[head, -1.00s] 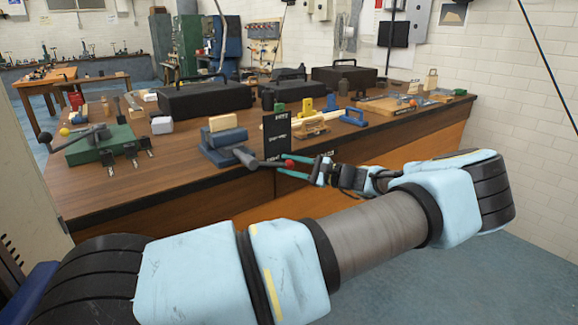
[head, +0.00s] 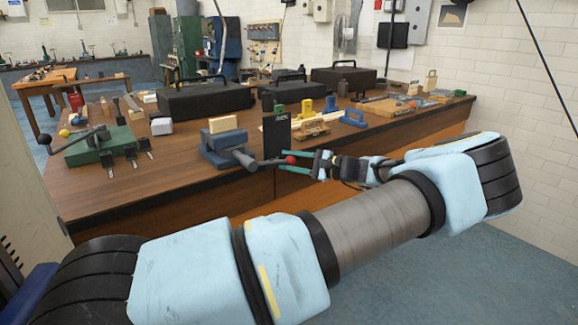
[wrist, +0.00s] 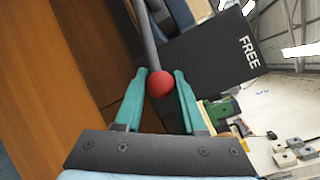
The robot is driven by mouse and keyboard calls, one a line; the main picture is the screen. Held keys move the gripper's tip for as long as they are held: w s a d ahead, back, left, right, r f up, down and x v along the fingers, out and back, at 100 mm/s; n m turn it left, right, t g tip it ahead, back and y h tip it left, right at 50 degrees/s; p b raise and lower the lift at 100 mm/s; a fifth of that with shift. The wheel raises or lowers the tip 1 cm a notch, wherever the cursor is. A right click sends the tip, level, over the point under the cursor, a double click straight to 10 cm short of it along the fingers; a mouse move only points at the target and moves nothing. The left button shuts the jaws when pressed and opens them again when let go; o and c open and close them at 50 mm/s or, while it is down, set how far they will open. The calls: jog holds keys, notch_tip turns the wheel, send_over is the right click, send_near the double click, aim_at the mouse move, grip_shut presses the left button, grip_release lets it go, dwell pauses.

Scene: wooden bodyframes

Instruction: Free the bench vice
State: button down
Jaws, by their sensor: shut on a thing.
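The blue bench vice (head: 225,143) sits at the front edge of the wooden bench, with a pale wood block (head: 223,124) at its top. Its grey handle bar (head: 263,162) points right and ends in a red ball (head: 291,160). My gripper (head: 297,162) is shut on this ball end. In the wrist view the two teal fingertips (wrist: 163,76) stand on either side of the red ball (wrist: 160,84). A black sign (wrist: 215,52) beside the bar reads "FREE"; it also stands behind the handle in the head view (head: 277,133). Whether the block is clamped cannot be told.
A green fixture (head: 98,147) with a black-knobbed lever stands on the bench (head: 180,185) at left. Black cases (head: 205,101) line the back. Small blocks and a blue-handled tool (head: 353,118) lie to the right. Floor is clear at lower right.

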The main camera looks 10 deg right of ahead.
notch_tip(320, 180, up, 5)
jog(key=n+h, duration=0.2)
jog(key=n, duration=0.1)
jog(key=shift+r, duration=0.1)
jog(key=r+n, duration=0.1)
jog(key=a+r+n+h, duration=0.1)
jog(key=r, duration=0.1)
jog(key=r+n+h, duration=0.1)
jog(key=shift+s+a+r+n+g, duration=0.25)
jog(key=shift+s+a+n+g, duration=0.05)
jog(key=shift+s, duration=0.1)
jog(key=shift+s+a+r+n+h+b, duration=0.3)
jog(key=shift+a+r+n+h, duration=0.25)
jog(key=shift+a+r, duration=0.15)
jog(key=shift+s+a+r+n+h+b, duration=0.25)
jog(key=shift+a+r+n+h, duration=0.3)
jog(key=shift+r, duration=0.2)
jog(key=c, duration=0.5)
grip_release()
jog(key=shift+s+d, duration=0.1)
